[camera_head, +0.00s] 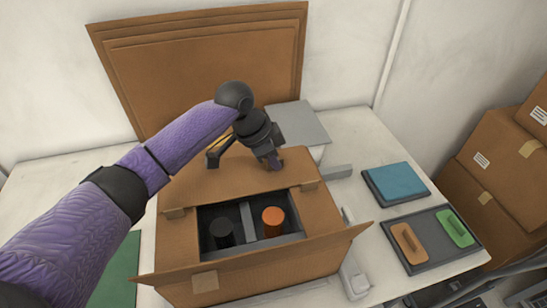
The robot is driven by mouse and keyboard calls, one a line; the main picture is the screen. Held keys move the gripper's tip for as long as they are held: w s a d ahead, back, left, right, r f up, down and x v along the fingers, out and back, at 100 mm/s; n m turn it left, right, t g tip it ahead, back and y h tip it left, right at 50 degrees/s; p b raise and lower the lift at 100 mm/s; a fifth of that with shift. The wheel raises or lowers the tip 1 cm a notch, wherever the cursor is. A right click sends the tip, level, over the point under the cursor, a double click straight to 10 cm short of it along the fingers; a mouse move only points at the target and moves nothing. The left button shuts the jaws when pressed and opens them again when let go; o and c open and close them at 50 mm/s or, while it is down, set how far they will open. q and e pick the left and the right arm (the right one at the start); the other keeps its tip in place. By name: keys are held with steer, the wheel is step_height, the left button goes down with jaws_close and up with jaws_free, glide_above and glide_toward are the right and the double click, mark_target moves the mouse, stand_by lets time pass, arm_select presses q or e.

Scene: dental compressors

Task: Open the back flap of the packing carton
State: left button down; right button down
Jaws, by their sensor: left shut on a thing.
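The packing carton (240,272) stands on the white table with its top partly open. Its back flap (225,188) is the broad brown panel behind the opening. The front flap is folded outward toward me. Inside the opening are a dark cylinder (222,233) and an orange-topped cylinder (273,219), with a grey divider between them. My left gripper (245,160) reaches over the carton from the left and is shut at the far part of the back flap. The exact contact is partly hidden by the gripper. My right gripper is out of view.
A large brown board (200,65) leans on the back wall. To the right lie a blue pad (398,183) and a dark tray (428,258) with orange and green handled pieces. Stacked cartons (500,150) stand at far right. A green mat (125,270) lies left.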

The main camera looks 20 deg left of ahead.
arm_select(q)
steer(key=shift+w+a+r+g+h+p, duration=0.15)
steer(key=shift+r+g+h+p, duration=0.15)
steer(key=shift+r+p, duration=0.25)
steer(key=shift+w+g, duration=0.15)
steer(key=shift+g, duration=0.25)
steer(key=g+h+b, duration=0.1)
steer(key=b, duration=0.2)
steer(key=w+n+g+h+b, duration=0.1)
steer(key=b, duration=0.2)
steer(key=shift+w+a+f, duration=0.1)
steer(key=shift+a+f, duration=0.1)
steer(key=shift+a, duration=0.2)
steer(key=shift+r+g+h+b, duration=0.3)
steer(key=shift+r+b, duration=0.15)
steer(key=shift+b, duration=0.65)
steer(key=shift+r, duration=0.3)
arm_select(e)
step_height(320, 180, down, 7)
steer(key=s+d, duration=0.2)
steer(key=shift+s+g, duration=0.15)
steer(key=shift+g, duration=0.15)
